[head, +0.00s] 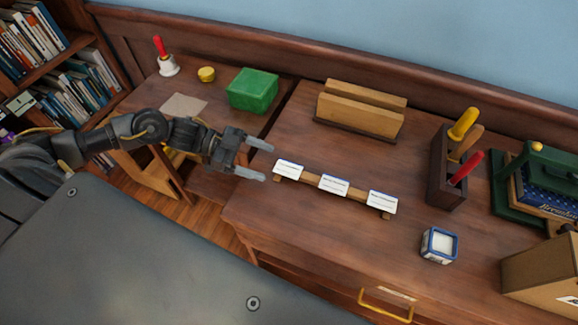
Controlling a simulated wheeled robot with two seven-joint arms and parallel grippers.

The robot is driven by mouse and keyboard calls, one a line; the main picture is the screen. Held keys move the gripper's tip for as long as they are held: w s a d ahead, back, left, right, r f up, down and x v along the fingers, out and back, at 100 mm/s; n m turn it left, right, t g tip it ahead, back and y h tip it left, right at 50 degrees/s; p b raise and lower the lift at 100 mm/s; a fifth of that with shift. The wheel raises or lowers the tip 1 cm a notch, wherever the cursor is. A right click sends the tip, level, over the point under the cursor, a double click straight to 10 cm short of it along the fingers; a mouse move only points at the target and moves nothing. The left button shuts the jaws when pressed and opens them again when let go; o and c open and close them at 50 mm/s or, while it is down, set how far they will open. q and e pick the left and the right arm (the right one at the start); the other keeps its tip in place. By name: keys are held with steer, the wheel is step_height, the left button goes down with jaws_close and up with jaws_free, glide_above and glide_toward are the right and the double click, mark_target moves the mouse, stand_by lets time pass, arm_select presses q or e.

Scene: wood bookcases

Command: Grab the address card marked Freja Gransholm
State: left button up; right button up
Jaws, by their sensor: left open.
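Three white address cards rest in a row on a low wooden rack (357,194) on the desk. The left card (289,169), the middle card (333,184) and the right card (382,202) each carry print too small to read, so I cannot tell which is marked Freja Gransholm. My left gripper (259,160) is open and empty, just left of the left card, its two fingers pointing right towards it. The fingertips look close to that card but apart from it. My right gripper is not in view.
A wooden letter holder (360,112) stands behind the rack. A dark holder (440,170) with coloured handles and a small blue box (439,245) stand to the right. A green box (253,90), a bell (168,65) and an envelope (183,105) are at the left. Desk in front of the rack is clear.

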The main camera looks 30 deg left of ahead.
arm_select(q)
steer(key=shift+w+d+f, duration=0.1)
steer(key=shift+w+d, duration=0.1)
steer(key=shift+d, duration=0.35)
